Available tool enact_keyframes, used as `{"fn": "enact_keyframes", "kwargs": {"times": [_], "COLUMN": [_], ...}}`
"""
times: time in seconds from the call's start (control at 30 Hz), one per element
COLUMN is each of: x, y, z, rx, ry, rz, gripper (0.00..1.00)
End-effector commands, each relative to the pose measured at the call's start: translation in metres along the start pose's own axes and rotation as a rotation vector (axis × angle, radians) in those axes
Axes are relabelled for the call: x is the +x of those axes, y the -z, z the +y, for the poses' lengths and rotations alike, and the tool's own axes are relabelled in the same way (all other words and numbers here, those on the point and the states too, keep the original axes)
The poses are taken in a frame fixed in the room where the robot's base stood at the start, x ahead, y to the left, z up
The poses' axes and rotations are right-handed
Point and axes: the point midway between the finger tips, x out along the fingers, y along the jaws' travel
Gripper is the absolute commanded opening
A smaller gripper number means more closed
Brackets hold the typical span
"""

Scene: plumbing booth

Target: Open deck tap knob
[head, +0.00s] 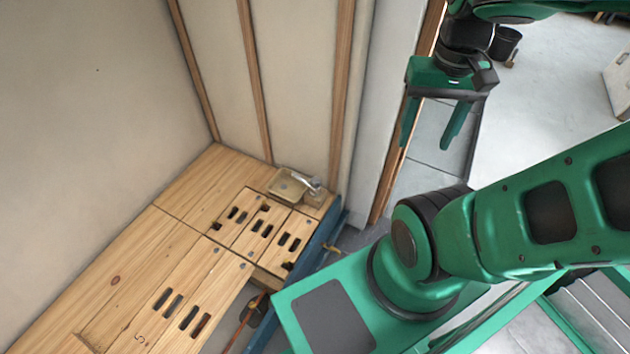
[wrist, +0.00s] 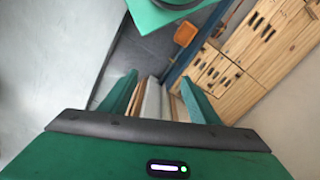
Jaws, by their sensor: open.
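A small grey metal tap (head: 308,183) stands at the right side of a small tan square basin (head: 285,187) at the far end of the wooden deck (head: 175,235). The tap is small in the head view, and I cannot make out its knob clearly. My gripper (head: 425,145) hangs open and empty at the upper right of the head view, well away from the tap and to its right. In the wrist view my gripper (wrist: 160,84) shows two spread green fingers with nothing held between them. I cannot make out the tap in the wrist view.
Wooden panels with dark slots (head: 265,228) cover the deck. A blue beam (head: 318,245) runs along its right edge. A black bucket (head: 506,42) is on the open floor.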

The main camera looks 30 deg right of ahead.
Motion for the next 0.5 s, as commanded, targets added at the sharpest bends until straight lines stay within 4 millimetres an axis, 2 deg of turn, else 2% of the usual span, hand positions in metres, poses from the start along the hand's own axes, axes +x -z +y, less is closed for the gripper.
{"fn": "enact_keyframes", "kwargs": {"times": [0.17, 0.27, 0.5], "x": [0.003, 0.008, 0.038], "y": [0.042, 0.076, 0.156], "z": [-0.014, -0.023, -0.051], "rx": [0.042, 0.075, 0.145], "ry": [-0.044, -0.072, -0.119], "rz": [0.002, 0.011, 0.032], "gripper": [0.56, 0.56, 0.56]}}
